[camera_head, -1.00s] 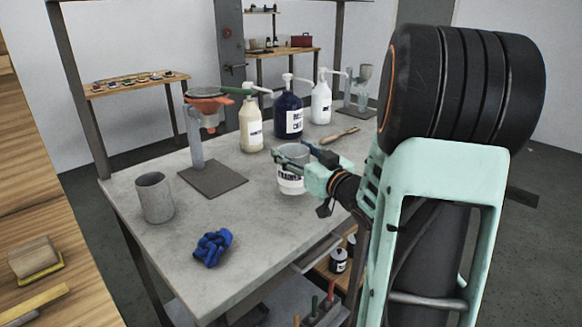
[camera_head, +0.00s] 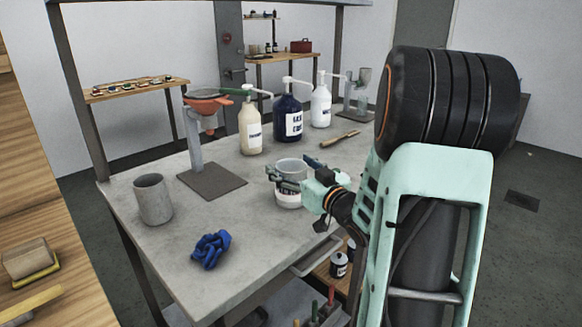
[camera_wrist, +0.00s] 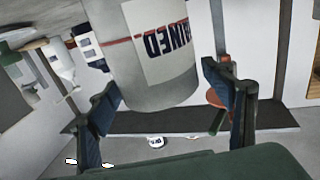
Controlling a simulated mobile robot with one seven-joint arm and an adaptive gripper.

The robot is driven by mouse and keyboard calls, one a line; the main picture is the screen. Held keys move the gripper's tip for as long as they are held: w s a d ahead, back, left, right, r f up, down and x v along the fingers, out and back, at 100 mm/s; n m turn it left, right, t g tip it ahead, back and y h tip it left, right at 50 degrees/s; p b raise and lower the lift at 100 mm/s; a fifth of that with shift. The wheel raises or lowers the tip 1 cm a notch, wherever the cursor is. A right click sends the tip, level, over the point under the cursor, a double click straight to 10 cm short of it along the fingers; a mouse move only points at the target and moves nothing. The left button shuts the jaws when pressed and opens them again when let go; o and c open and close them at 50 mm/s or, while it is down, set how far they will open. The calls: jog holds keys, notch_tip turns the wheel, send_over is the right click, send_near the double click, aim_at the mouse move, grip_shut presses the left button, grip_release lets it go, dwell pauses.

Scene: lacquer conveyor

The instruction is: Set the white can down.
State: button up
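The white can (camera_head: 289,198) is upright on or just above the grey workbench (camera_head: 232,215); I cannot tell whether its base touches. In the wrist view the can (camera_wrist: 148,62) is at the top middle, with a red line and a label in dark letters. My gripper (camera_head: 289,171) has its fingers on either side of the can. The can's top end is cut off in that view.
A grey mug (camera_head: 153,200) and a blue knotted rope (camera_head: 211,249) are on the bench's left and front. A stand with an orange funnel (camera_head: 208,106) is behind. Cream (camera_head: 250,128), blue (camera_head: 288,119) and white (camera_head: 320,107) pump bottles and a brush (camera_head: 340,139) stand or lie farther back.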

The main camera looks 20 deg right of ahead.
jog(key=shift+r, duration=0.3)
jog(key=s+d+p, duration=0.1)
jog(key=s, duration=1.1)
jog(key=shift+d, duration=0.2)
jog(key=shift+w+f, duration=0.1)
jog(key=shift+f, duration=0.05)
